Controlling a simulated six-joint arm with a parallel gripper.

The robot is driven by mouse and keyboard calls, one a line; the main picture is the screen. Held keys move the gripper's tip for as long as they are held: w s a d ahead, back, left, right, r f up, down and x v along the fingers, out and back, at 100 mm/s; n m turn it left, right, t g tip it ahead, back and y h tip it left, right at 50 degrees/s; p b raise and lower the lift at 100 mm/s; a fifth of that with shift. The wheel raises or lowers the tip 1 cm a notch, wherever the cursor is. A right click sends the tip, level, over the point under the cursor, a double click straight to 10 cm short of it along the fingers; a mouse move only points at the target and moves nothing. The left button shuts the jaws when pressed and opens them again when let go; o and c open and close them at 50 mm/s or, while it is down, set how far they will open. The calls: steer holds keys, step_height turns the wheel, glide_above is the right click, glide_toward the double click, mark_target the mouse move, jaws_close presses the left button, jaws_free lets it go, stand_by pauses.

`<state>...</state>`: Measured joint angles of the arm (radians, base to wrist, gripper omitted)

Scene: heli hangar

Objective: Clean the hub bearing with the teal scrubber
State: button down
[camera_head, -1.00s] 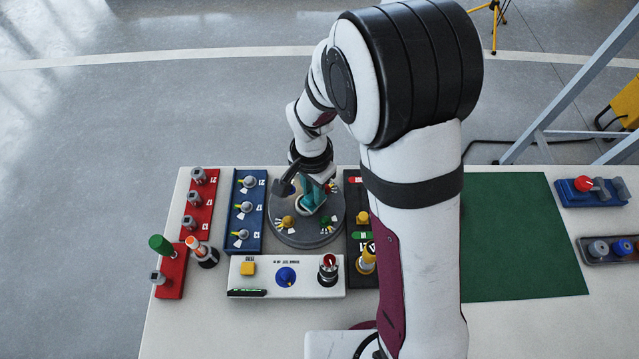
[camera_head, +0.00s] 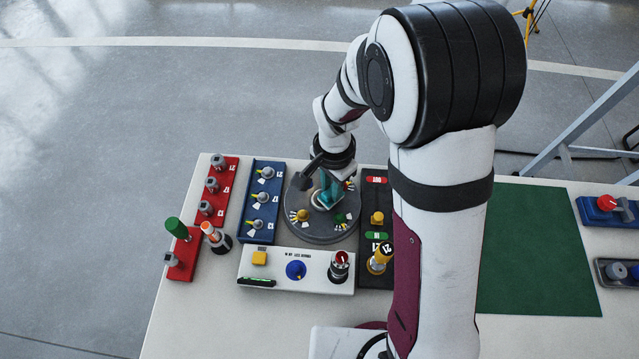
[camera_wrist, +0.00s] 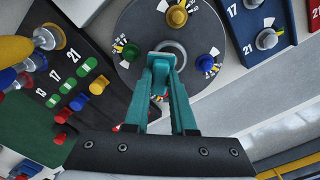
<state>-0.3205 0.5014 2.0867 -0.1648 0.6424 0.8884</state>
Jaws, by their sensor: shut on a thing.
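The round dark grey disc (camera_head: 318,232) lies on the table, with coloured knobs around it; it also fills the upper middle of the wrist view (camera_wrist: 133,50). At its centre is a grey ring, which I take for the hub bearing (camera_wrist: 179,48). My gripper (camera_wrist: 160,76) points down over the disc and is shut on a small teal block, seemingly the teal scrubber (camera_wrist: 159,64). The fingers are teal too, so the scrubber's outline is hard to separate. It overlaps the ring's near edge; I cannot tell whether they touch. In the head view my gripper (camera_head: 329,190) is above the disc's middle.
A blue knob panel (camera_head: 252,225) and red panels (camera_head: 213,208) stand left of the disc. A white panel (camera_head: 275,272) is in front and a black panel (camera_head: 374,200) at right. An orange-tipped cylinder (camera_head: 214,237) stands at left. The green mat (camera_head: 535,250) is clear.

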steer(key=shift+d+r, duration=0.15)
steer(key=shift+d, duration=0.5)
steer(key=shift+r, duration=4)
